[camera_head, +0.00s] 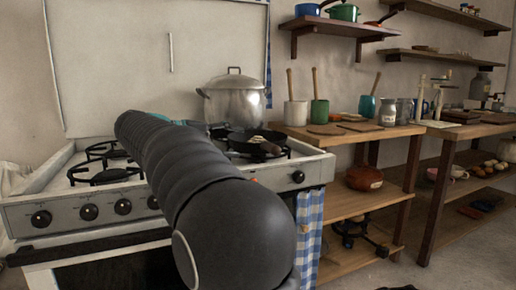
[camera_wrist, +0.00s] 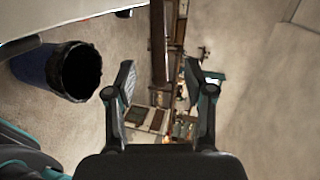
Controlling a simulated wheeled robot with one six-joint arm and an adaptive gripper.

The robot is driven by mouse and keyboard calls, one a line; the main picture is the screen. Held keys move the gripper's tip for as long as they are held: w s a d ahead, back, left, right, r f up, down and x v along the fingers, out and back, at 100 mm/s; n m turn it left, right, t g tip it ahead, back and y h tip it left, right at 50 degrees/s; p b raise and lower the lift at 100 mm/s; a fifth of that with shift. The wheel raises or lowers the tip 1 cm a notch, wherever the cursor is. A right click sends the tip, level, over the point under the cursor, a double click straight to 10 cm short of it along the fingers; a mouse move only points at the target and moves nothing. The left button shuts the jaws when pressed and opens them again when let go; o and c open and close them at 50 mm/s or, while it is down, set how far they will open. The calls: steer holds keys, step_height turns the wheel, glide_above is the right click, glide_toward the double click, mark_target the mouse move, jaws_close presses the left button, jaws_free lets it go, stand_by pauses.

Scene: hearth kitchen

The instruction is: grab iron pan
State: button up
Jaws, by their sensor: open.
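A dark iron pan (camera_head: 239,139) sits on the right rear part of the stove (camera_head: 82,211) in the head view. Something pale lies in it or at its rim, and a brownish handle points to the front right. My arm crosses in front of the stove and hides its middle and perhaps the pan's left side. My gripper (camera_wrist: 160,65) is open in the wrist view, with nothing between its fingers. The pan does not show in the wrist view. In the head view the gripper is mostly hidden behind my arm.
A large lidded metal pot (camera_head: 233,103) stands behind the pan. A wooden counter (camera_head: 335,137) with utensil pots and boards adjoins the stove's right. The wrist view shows a dark bin (camera_wrist: 76,71) and bare floor.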

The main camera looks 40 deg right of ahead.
mark_target(266, 146)
steer(key=b+x, duration=0.1)
steer(key=x, duration=0.9)
steer(key=shift+d+f, duration=0.1)
jaws_close()
